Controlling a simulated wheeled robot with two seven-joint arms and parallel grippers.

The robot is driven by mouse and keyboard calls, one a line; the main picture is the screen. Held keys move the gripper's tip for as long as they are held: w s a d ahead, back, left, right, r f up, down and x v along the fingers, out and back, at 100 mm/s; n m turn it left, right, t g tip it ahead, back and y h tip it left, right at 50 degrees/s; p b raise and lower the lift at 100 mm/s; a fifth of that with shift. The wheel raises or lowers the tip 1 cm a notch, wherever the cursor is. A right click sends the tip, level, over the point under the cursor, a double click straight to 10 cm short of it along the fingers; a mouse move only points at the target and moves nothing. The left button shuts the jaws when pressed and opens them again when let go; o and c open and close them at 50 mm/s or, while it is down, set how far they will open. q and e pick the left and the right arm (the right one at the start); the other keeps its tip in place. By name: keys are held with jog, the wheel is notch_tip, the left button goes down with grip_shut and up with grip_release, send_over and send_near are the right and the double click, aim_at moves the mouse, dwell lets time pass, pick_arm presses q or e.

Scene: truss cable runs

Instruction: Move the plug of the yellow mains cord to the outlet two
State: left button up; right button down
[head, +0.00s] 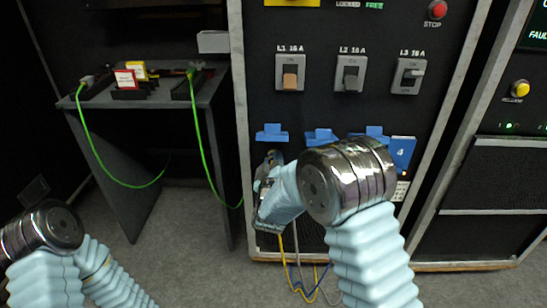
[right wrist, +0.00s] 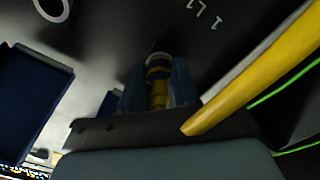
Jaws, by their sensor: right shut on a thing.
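My right gripper (head: 268,182) is at the lower left of the black cabinet front, below the leftmost blue outlet cover (head: 272,132). It is shut on the plug (right wrist: 158,84) of the yellow mains cord, whose yellow and blue body shows between the jaws in the right wrist view. The plug points at the panel near the "1 L1" marking; whether it is seated cannot be told. The yellow cord (right wrist: 255,72) hangs below the gripper in the head view (head: 284,262). The second blue cover (head: 320,137) is right of the first; its socket is hidden by my arm.
Another blue cover (head: 375,133) and one marked 4 (head: 402,150) are farther right. Breaker switches (head: 290,76) sit above. Grey and blue cords hang beside the yellow one. A grey table (head: 150,96) at left carries a green cord (head: 199,140).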

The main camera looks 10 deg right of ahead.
jog(key=shift+r+n+p, duration=0.15)
jog(key=shift+n+p, duration=0.5)
jog(key=shift+n, duration=0.55)
jog(key=shift+n, duration=1.6)
jog(key=n, duration=0.2)
jog(key=shift+w+n, duration=0.1)
jog(key=shift+n, duration=0.3)
jog(key=shift+s, duration=0.2)
